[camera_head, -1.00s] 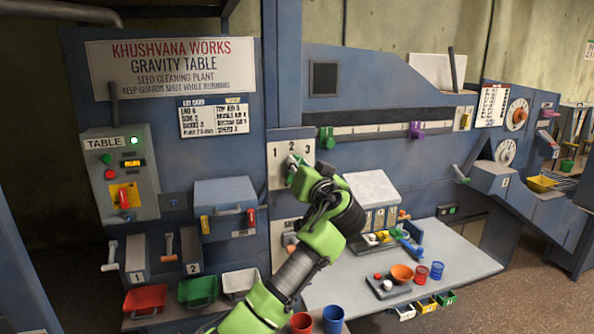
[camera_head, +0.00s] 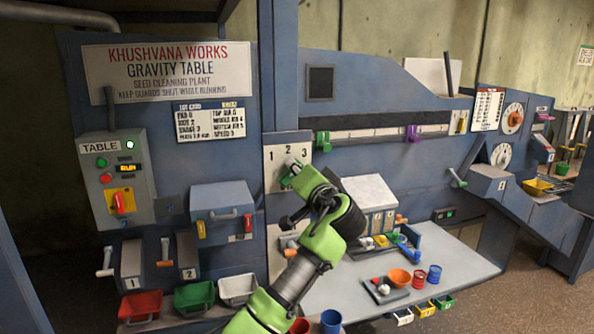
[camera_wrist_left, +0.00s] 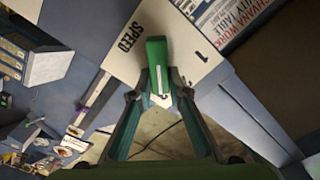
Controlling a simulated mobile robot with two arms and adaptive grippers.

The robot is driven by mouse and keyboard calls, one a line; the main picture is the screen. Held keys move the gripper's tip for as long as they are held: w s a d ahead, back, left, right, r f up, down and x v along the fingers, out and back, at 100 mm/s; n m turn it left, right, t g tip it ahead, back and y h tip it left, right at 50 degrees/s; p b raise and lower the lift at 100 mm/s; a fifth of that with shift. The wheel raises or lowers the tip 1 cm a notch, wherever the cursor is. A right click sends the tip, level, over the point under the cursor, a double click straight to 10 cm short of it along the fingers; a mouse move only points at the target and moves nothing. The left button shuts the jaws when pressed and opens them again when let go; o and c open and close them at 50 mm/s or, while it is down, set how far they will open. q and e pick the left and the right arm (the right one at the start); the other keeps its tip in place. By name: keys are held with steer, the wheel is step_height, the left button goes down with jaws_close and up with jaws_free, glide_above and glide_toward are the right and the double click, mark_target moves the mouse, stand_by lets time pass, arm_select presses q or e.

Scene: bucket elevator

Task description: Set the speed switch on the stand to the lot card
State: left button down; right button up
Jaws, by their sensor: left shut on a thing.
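The speed switch's white plate (camera_head: 301,142), marked 1, 2 and 3, is on the blue stand. In the left wrist view the plate (camera_wrist_left: 181,20) shows "SPEED" and the 1; the 2 and 3 are out of sight. My left gripper (camera_head: 288,176) is at the lower part of the plate, and its arm hides the knob there. In the wrist view my left gripper (camera_wrist_left: 158,98) is shut on the green switch knob (camera_wrist_left: 156,52), which has a white line along it. The lot card (camera_head: 211,120) hangs left of the switch; its small print is hard to read. My right gripper is not in view.
A grey control box (camera_head: 118,180) with a red handle is at the left. Below it are red (camera_head: 141,304), green (camera_head: 194,296) and white (camera_head: 238,288) bins. A grey table (camera_head: 452,262) at the right holds a tray, an orange bowl (camera_head: 399,278) and cups.

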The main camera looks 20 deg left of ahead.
arm_select(q)
steer(key=shift+r, duration=0.1)
steer(key=c, duration=1.9)
jaws_free()
steer(key=shift+s+d, duration=0.1)
steer(key=v, duration=1.1)
steer(key=shift+s+d, duration=0.25)
